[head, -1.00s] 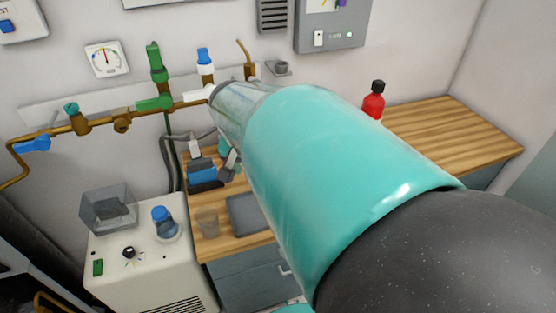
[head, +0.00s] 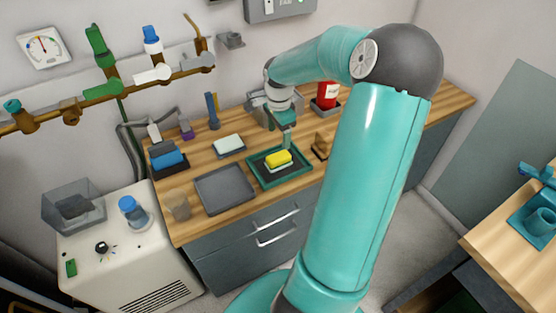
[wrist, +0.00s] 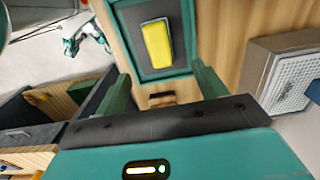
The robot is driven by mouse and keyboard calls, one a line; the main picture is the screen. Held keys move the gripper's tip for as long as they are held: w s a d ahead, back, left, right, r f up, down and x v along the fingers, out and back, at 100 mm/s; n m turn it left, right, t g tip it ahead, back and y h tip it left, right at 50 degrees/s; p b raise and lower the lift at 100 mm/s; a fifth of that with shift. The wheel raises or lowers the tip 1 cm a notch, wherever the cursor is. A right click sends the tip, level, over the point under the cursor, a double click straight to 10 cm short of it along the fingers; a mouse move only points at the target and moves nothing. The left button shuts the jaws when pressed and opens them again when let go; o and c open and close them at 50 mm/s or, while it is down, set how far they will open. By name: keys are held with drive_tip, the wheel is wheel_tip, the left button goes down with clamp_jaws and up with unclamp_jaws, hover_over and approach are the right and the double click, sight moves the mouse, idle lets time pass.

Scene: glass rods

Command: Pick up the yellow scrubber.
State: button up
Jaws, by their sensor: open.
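The yellow scrubber (head: 278,158) is a small block with a paler lower layer. It lies in a green-rimmed tray (head: 262,180) with a dark floor, on the wooden counter. In the wrist view the scrubber (wrist: 157,43) shows whole, beyond my fingertips and roughly between their lines. My gripper (wrist: 163,84) is open, with two green fingers spread apart and nothing between them. In the head view my gripper (head: 283,134) hangs just behind and above the scrubber, apart from it.
An empty grey tray (head: 225,190) lies left of the green tray. A pale sponge in a dish (head: 229,145) sits behind it. A brown wooden item (head: 321,146) and a red bottle (head: 327,95) stand to the right. Blue items (head: 168,160) are at the left.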

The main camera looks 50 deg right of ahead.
sight(280, 155)
wheel_tip(280, 155, down, 11)
drive_tip(key=shift+s, duration=0.15)
drive_tip(key=c, duration=1.1)
drive_tip(key=shift+c, duration=0.2)
drive_tip(key=shift+r, duration=0.1)
drive_tip(key=shift+d+r, duration=0.1)
drive_tip(key=shift+r, duration=0.35)
wheel_tip(280, 155, up, 2)
drive_tip(key=shift+r, duration=0.25)
drive_tip(key=s+a+r, duration=0.9)
drive_tip(key=s, duration=0.1)
drive_tip(key=shift+s+r, duration=0.25)
drive_tip(key=shift+s, duration=0.05)
